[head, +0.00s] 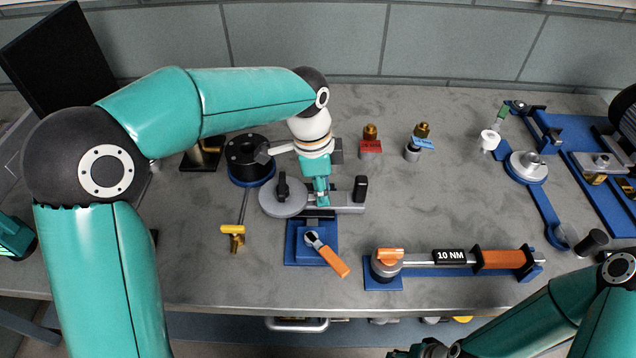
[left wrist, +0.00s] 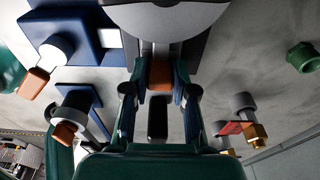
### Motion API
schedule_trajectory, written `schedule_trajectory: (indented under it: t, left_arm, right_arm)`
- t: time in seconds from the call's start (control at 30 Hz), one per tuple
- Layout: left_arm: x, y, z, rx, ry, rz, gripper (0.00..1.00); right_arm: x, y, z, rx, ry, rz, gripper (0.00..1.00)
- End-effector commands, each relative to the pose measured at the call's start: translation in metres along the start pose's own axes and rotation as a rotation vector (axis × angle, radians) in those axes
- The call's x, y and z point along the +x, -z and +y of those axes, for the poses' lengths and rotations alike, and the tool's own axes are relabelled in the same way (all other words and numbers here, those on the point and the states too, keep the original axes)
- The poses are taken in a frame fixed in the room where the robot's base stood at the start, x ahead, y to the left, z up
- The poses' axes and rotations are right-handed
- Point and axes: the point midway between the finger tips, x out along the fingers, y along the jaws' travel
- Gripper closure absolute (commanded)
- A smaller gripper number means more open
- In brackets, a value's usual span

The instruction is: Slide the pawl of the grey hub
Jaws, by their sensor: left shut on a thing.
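The grey hub (head: 283,200) is a flat round disc with a black knob on top, left of centre on the bench. A grey bar (head: 345,205) runs right from it to an upright black handle (head: 361,188). My left gripper (head: 321,198) reaches down over this bar, just right of the disc. In the left wrist view the disc (left wrist: 178,18) is at the top, and the fingers are shut on a small orange-brown block (left wrist: 160,76), which appears to be the pawl. The black handle (left wrist: 158,118) stands beyond it. My right gripper (head: 430,350) is mostly cut off at the bottom edge.
A black hub on a blue base (head: 249,160) stands close left. A blue block with an orange-handled ratchet (head: 328,255) lies in front. A 10 NM torque wrench (head: 450,258) is front right. Brass fittings with red and blue tags (head: 370,140) stand behind right.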

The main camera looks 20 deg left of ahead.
Motion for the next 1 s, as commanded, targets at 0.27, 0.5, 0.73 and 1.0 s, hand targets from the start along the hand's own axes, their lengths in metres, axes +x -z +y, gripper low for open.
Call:
schedule_trajectory:
  t: [0.27,0.5,0.73,1.0]
  left_arm:
    - [0.001,0.01,0.001,0.003,-0.001,0.001,1.0]
    - [0.002,0.017,0.001,0.002,-0.001,0.001,1.0]
    - [0.003,0.024,0.001,0.002,-0.001,0.001,1.0]
    - [0.003,0.024,0.0,0.001,0.0,0.001,0.45]
  right_arm:
    - [-0.003,0.0,-0.001,0.0,0.0,0.0,0.6]
    - [-0.006,0.0,-0.002,0.0,0.0,0.0,0.6]
    - [-0.008,0.0,-0.003,0.0,0.0,0.0,0.6]
    - [-0.008,0.0,-0.003,0.0,0.0,0.0,0.6]
